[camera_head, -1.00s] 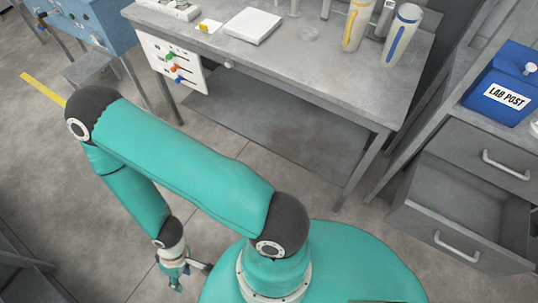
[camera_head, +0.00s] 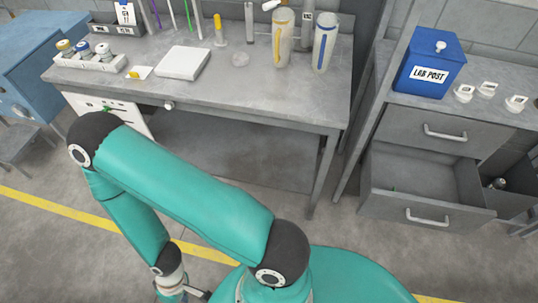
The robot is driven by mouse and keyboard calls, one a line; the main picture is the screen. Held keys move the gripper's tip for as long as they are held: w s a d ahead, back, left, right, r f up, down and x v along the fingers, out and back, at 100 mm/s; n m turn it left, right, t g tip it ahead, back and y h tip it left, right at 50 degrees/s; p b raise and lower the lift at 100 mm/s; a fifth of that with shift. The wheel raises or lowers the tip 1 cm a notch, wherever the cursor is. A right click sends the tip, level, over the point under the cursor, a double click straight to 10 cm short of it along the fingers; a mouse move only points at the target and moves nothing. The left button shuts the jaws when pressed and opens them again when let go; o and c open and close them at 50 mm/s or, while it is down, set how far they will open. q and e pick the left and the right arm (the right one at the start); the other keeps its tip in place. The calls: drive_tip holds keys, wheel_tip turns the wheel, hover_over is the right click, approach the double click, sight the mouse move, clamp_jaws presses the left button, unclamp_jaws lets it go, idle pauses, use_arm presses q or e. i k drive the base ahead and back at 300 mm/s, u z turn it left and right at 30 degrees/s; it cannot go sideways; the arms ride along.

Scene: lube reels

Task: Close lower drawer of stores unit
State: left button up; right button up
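The stores unit is a grey cabinet at the right. Its lower drawer (camera_head: 372,208) stands pulled out, with a bar handle (camera_head: 427,217) on its front and its inside showing. A small green thing lies inside near the left wall. The upper drawer (camera_head: 400,128) above it looks shut and has its own bar handle (camera_head: 445,133). My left arm is bent in the lower left. My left gripper (camera_head: 188,294) is at the bottom edge, partly cut off, well left of the drawer and not touching it. My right gripper is out of view.
A blue LAB POST box (camera_head: 432,62) and several small white items stand on the unit. A grey bench (camera_head: 215,85) with bottles and a white flat device (camera_head: 182,62) stands left of it. Open floor (camera_head: 340,230) with a yellow line lies in front.

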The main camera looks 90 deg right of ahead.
sight(442, 191)
drive_tip(key=u, duration=1.5)
drive_tip(key=i, duration=0.1)
drive_tip(key=z, duration=2.8)
drive_tip(key=i, duration=0.25)
drive_tip(key=z, duration=1.7)
drive_tip(key=k, duration=1.4)
drive_tip(key=z, duration=0.5)
drive_tip(key=i, duration=1)
drive_tip(key=u, duration=0.05)
